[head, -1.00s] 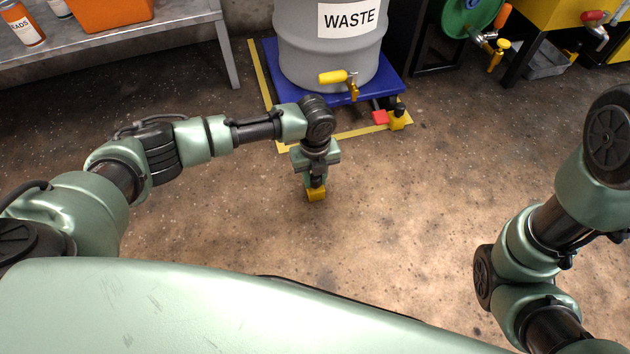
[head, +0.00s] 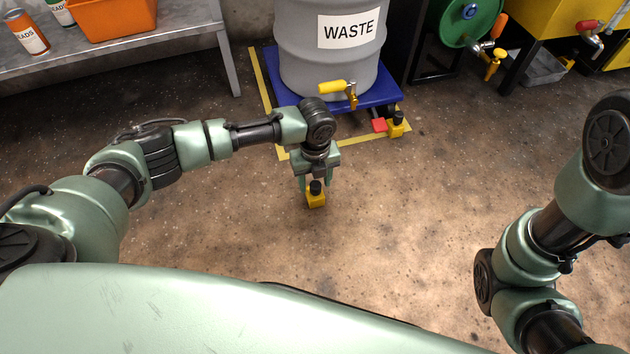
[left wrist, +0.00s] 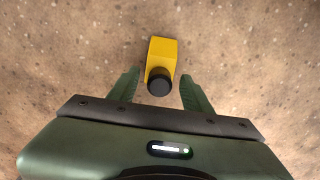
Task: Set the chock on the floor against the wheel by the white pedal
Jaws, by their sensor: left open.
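A yellow chock (head: 316,200) with a black knob on top stands on the open floor in the head view, well in front of the blue dolly (head: 381,95) and touching no wheel. My left gripper (head: 316,184) is open above it, one finger on each side of the knob. The left wrist view shows the chock (left wrist: 161,56) between and just beyond the spread fingertips (left wrist: 160,84). A second yellow chock (head: 395,129) with a black knob sits at the dolly's front right corner, beside a red pedal (head: 379,125). No white pedal shows. My right gripper is out of view.
A grey WASTE drum (head: 330,60) with a yellow-handled tap (head: 340,88) stands on the dolly, inside yellow floor tape (head: 261,82). A metal bench (head: 180,38) stands at the left. A green drum (head: 468,20) is at the back right.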

